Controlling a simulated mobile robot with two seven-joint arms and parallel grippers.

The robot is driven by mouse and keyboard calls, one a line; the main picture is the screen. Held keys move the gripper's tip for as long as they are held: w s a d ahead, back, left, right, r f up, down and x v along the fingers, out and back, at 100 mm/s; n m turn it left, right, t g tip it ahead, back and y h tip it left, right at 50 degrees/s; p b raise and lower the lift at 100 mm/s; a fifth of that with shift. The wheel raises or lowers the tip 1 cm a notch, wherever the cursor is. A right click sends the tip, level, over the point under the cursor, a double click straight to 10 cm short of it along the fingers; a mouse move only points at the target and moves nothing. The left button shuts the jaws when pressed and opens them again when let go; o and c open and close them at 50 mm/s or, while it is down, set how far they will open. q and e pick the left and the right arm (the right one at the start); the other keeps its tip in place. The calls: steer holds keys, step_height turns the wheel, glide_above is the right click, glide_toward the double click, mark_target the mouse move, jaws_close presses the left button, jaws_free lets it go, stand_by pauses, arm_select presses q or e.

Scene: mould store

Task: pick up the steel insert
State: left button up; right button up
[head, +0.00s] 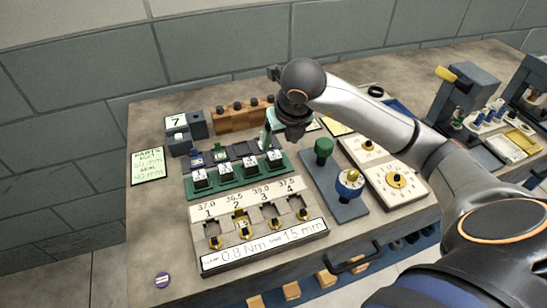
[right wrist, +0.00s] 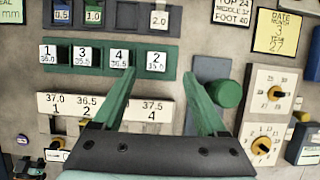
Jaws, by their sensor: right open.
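Several small dark blocks with white numbered tops stand in a row in a green rack (head: 232,179); I cannot tell for certain which object is the steel insert. In the right wrist view the tops read 1, 3, 4 and 2, and the block marked 2 (right wrist: 156,61) lies just beyond the gap between my fingertips. My right gripper (head: 268,140) is open and empty, above the bench behind the rack's right end. Its two green fingers also show in the right wrist view (right wrist: 159,76), wide apart. My left gripper is not in view.
In front of the rack is a pale numbered holder (head: 258,215) with brass-coloured fittings. To the right stand a green knob (head: 323,147) on a blue-grey plate and a pale dial panel (head: 398,181). A wooden block (head: 240,116) is behind. The bench's left front is mostly clear.

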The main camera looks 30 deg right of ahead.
mark_target(275, 155)
steer(key=shift+a+p+x, duration=0.2)
steer(key=shift+x, duration=1.55)
steer(key=shift+a+p+x, duration=0.15)
steer(key=shift+p+x, duration=0.05)
steer(key=shift+x, duration=1.5)
steer(key=shift+s, duration=0.1)
jaws_close()
